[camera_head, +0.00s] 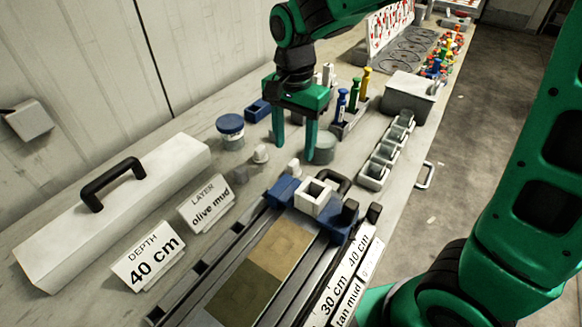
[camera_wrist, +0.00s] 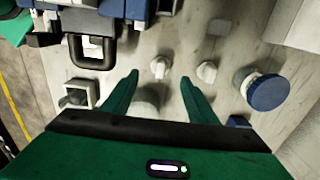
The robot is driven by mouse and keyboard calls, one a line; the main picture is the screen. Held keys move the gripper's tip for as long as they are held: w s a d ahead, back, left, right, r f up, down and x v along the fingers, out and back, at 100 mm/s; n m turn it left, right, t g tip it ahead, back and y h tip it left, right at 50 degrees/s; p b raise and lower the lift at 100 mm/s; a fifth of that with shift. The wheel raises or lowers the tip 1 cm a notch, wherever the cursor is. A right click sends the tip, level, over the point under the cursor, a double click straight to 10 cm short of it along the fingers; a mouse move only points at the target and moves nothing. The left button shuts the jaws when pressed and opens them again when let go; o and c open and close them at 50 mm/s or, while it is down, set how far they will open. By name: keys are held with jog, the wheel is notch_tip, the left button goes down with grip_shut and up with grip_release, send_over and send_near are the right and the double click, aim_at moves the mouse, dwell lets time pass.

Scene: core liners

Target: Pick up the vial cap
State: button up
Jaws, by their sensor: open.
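Two small whitish cap-like pieces stand on the bench, a left one (camera_head: 261,154) and a right one (camera_head: 294,168) close to the blue clamp. I cannot tell for sure which is the vial cap. In the wrist view the right one (camera_wrist: 158,67) lies just beyond and between my fingertips, and the left one (camera_wrist: 207,71) is outside the finger on the picture's right. My gripper (camera_head: 295,154) points down, open, with nothing held between its fingers. In the wrist view my gripper (camera_wrist: 159,78) shows both fingers spread.
A grey cylinder (camera_head: 323,148) stands right beside my gripper's finger. A blue-lidded jar (camera_head: 230,127) is at the left. The core tray's blue clamp (camera_head: 283,190) and white square ring (camera_head: 312,198) are in front. A row of metal cups (camera_head: 375,170) lines the right.

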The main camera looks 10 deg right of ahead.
aim_at(293, 162)
jog(key=shift+f, duration=3.35)
jog(key=c, duration=1.1)
